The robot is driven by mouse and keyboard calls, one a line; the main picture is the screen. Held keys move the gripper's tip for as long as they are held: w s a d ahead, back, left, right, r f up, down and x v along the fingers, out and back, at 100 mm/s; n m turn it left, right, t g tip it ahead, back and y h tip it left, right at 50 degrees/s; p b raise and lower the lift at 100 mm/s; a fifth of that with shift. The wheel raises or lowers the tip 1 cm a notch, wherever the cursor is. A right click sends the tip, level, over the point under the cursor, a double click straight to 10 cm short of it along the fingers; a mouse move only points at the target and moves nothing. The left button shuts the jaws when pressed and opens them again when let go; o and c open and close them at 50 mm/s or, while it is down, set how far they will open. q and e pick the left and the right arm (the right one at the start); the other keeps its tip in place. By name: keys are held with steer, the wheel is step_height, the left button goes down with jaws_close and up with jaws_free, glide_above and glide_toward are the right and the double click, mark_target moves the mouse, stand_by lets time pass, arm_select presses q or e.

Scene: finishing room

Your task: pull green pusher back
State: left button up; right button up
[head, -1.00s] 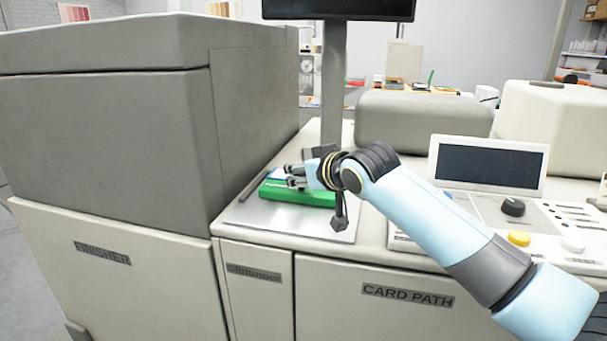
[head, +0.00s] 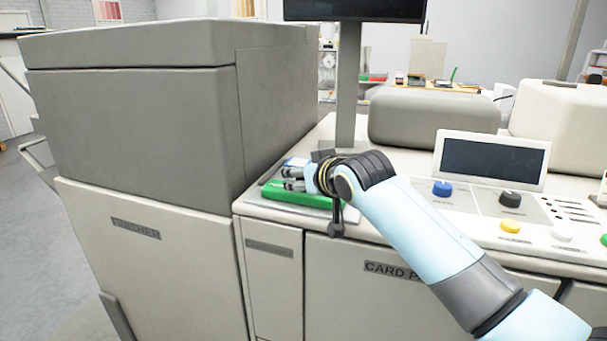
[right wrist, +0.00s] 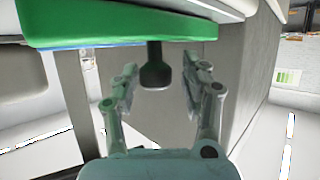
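The green pusher (head: 297,196) is a long green block on the metal plate at the front of the card machine, beside the tall grey finisher. It also fills the top left of the right wrist view (right wrist: 120,27). My right gripper (head: 289,179) is at the pusher, its fingers pointing left. In the right wrist view its two fingers (right wrist: 160,82) are apart. A dark knob on a short stem (right wrist: 155,74) shows between them, below the green edge. I cannot tell whether the fingers touch it. My left gripper is not in view.
The tall grey finisher (head: 140,110) blocks the left. A monitor post (head: 348,85) stands behind my right gripper. A control panel with a screen (head: 492,160) and coloured knobs lies to the right.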

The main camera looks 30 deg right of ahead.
steer(key=shift+o, duration=0.2)
steer(key=shift+s+r, duration=0.25)
steer(key=shift+s, duration=0.2)
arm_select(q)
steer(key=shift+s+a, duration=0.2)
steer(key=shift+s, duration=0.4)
arm_select(e)
steer(key=v, duration=1.1)
